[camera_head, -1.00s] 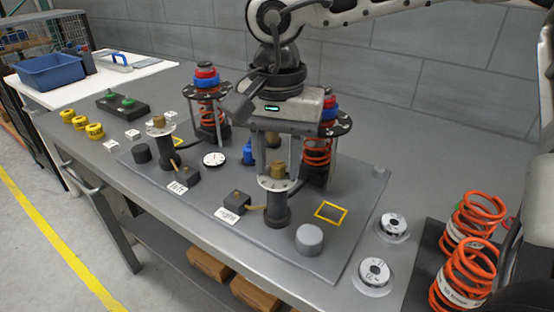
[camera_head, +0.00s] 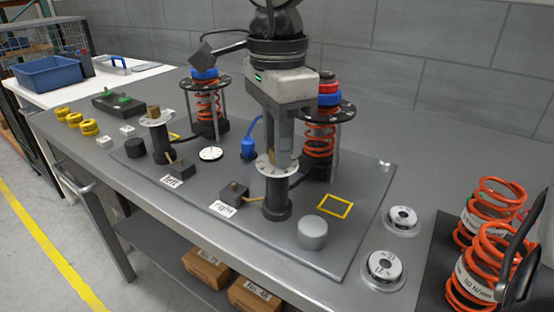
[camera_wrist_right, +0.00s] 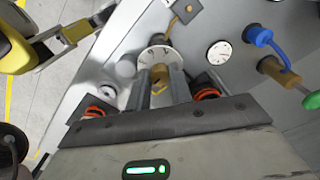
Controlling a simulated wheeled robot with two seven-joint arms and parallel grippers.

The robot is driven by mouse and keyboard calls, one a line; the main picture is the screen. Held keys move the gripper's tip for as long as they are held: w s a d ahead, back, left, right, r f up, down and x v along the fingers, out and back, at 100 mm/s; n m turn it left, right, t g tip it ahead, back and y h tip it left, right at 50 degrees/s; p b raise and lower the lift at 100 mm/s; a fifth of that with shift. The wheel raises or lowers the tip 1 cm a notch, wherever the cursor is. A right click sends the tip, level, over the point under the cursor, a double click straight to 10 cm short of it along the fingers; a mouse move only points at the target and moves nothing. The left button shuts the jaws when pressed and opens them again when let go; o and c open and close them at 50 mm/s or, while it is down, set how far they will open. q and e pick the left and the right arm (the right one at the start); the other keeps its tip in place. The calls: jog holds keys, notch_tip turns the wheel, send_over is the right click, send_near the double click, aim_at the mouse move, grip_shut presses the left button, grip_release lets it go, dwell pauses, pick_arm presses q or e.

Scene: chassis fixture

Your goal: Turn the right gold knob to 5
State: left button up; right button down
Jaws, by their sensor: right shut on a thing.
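The right gold knob (camera_wrist_right: 160,72) sits on a white-faced dial (camera_head: 272,166) on a dark post, behind the "right" label (camera_head: 224,208). My right gripper (camera_head: 280,146) points down from above and its two fingers are shut on the knob, hiding most of it in the head view. In the right wrist view the fingers stand on both sides of the knob, with the white dial (camera_wrist_right: 153,56) beyond. The dial's figures are too small to read. The left gold knob (camera_head: 153,112) stands free on its own post.
Spring towers (camera_head: 322,130) (camera_head: 207,100) stand behind the dials. A blue plug (camera_head: 248,149), a grey cylinder (camera_head: 312,233) and a yellow square outline (camera_head: 335,206) are nearby. Orange springs (camera_head: 478,258) stand at the right.

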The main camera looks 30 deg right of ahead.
jog(key=m+b, duration=0.1)
jog(key=m, duration=0.3)
jog(key=shift+f+b, duration=0.15)
jog(key=shift+b, duration=0.15)
jog(key=m, duration=0.3)
jog(key=shift+b, duration=0.3)
jog(key=m+b, duration=0.1)
jog(key=m, duration=0.6)
jog(key=c, duration=1.4)
grip_release()
jog(key=shift+r, duration=0.3)
